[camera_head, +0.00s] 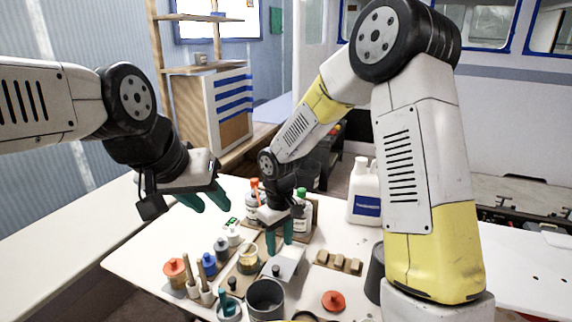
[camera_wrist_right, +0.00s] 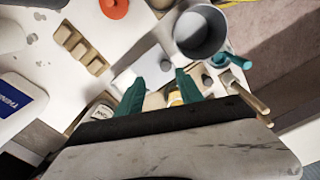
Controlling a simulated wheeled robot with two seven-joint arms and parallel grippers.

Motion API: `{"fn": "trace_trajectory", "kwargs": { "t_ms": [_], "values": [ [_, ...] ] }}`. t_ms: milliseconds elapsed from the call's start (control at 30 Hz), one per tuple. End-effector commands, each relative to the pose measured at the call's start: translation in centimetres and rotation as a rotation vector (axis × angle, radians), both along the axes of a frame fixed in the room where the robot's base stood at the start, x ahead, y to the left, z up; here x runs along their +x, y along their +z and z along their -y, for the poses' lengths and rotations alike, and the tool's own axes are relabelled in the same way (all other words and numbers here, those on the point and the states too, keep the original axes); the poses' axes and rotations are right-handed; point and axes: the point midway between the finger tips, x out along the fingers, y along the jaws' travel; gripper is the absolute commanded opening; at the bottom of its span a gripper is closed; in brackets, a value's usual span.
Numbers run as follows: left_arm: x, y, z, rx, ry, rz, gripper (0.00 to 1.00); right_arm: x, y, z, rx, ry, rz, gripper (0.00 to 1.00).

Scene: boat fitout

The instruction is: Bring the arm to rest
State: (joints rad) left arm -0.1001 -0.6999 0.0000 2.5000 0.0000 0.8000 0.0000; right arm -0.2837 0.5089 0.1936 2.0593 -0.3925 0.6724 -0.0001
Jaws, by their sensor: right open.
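My right gripper (camera_head: 279,240) points down over the middle of the white worktable (camera_head: 345,290). Its teal fingers are apart, and in the right wrist view (camera_wrist_right: 160,84) I see nothing held between them. A pale flat plate (camera_head: 288,262) lies below and just beyond the fingertips. My left gripper (camera_head: 206,200) hangs at the table's left side, above the bench edge. Its two teal fingers are spread, with nothing seen between them.
A grey metal pot (camera_head: 265,297), an orange lid (camera_head: 333,301) and a wooden block rack (camera_head: 338,263) stand close around the right gripper. A white jug (camera_head: 364,192) and bottles (camera_head: 254,202) stand behind. Several small jars and brushes crowd the left front.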

Motion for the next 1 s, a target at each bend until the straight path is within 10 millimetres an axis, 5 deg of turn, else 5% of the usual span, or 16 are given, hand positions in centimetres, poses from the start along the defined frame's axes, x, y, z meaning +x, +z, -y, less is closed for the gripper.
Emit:
{"fn": "trace_trajectory", "kwargs": {
  "t_ms": [233,500,800,1000],
  "values": [
    [0.0,0.0,0.0,0.000,0.000,0.000,0.36,-0.9,8.4,5.3,0.045,-0.167,0.111,0.44],
    [0.0,0.0,0.0,0.000,0.000,0.000,0.36,-4.9,16.1,10.8,0.130,-0.369,0.227,0.44],
    [0.0,0.0,0.0,0.000,0.000,0.000,0.36,-11.2,21.6,15.1,0.266,-0.573,0.351,0.44],
    [0.0,0.0,0.0,0.000,0.000,0.000,0.36,-14.6,23.2,16.4,0.350,-0.663,0.409,0.44]
  ]
}}
